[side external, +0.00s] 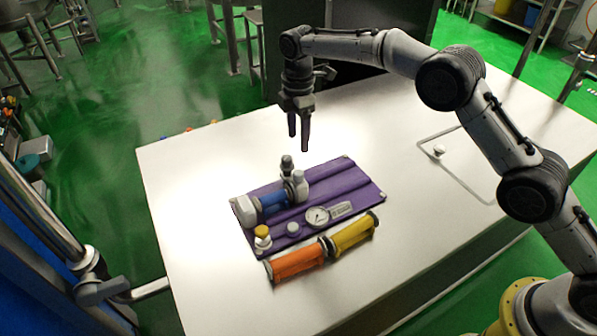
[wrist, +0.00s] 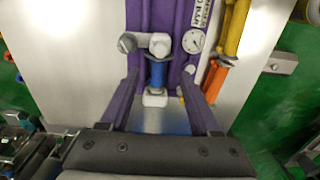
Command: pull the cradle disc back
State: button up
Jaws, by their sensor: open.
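A purple panel (side external: 345,177) lies on the white table. On it a blue cylinder (side external: 272,201) lies between a white block (side external: 244,212) and a grey-white fitting (side external: 298,184) with dark and light knobs. A dark blue disc (side external: 289,190) shows at the fitting end of the cylinder; I cannot tell if this is the cradle disc. In the wrist view the blue cylinder (wrist: 157,75) stands between my fingers, with the fitting (wrist: 158,44) beyond it. My gripper (side external: 299,142) is open and empty, above the panel and apart from it.
A gauge (side external: 318,216), a yellow-topped knob (side external: 262,236) and a small grey knob (side external: 292,228) sit on the panel. An orange cylinder (side external: 297,262) and a yellow cylinder (side external: 352,233) lie along its near edge. The table (side external: 185,185) is clear to the left.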

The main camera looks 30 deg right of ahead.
aim_at(299, 172)
notch_tip(299, 172, down, 13)
jog(key=shift+r, duration=0.15)
dwell(0.4)
grip_shut()
dwell(1.2)
